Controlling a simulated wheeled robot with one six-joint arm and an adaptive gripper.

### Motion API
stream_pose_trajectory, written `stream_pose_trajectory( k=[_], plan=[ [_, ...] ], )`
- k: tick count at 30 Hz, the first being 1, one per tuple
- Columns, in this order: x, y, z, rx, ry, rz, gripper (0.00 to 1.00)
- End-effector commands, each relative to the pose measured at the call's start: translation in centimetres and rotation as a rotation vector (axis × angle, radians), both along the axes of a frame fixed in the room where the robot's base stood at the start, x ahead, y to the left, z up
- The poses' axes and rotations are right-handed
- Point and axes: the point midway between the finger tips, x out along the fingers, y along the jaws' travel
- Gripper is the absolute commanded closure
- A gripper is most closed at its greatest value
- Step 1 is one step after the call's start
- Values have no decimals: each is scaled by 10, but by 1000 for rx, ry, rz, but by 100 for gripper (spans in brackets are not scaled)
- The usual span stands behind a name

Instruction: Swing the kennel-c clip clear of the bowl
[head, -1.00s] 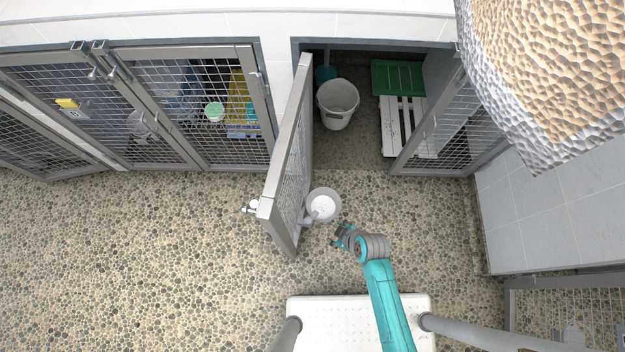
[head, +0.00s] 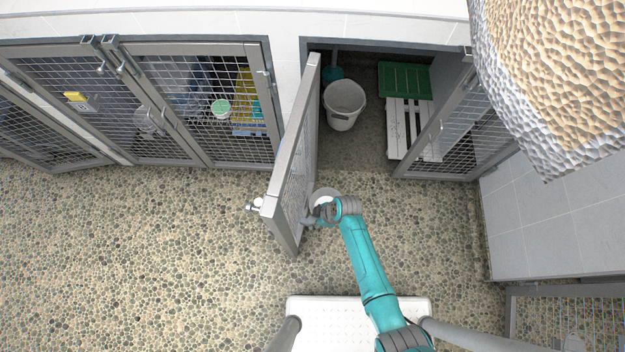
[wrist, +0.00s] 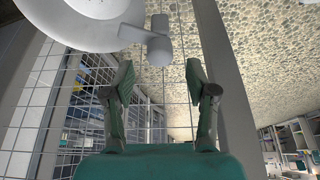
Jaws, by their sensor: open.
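The open mesh kennel door (head: 283,217) stands out from the kennel front. A white round bowl (head: 322,193) is at the door's right face, partly hidden by my gripper; it fills the upper left of the wrist view (wrist: 75,12). A pale grey clip (wrist: 159,47) with a rounded end reaches from beside the bowl in the wrist view, just beyond and between my fingertips. In the head view my gripper mostly hides it. My gripper (wrist: 158,80) is open and empty, pointing at the clip and the mesh. I see no contact with the clip.
The open kennel holds a grey bucket (head: 344,103), a white slatted pallet (head: 395,131) and a green crate (head: 404,80). Closed mesh kennels (head: 193,150) stand at left. A bumpy pillar-like shape (head: 560,80) blocks the upper right. Pebbled floor (head: 150,260) is free at left.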

Motion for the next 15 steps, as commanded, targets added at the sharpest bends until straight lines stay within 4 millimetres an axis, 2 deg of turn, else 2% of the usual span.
stream_pose_trajectory(
  k=[6, 15],
  plan=[
    [3, 10, -23, 0, 0, 0, 43],
    [3, 14, -33, 0, -1, -1, 43]
  ],
)
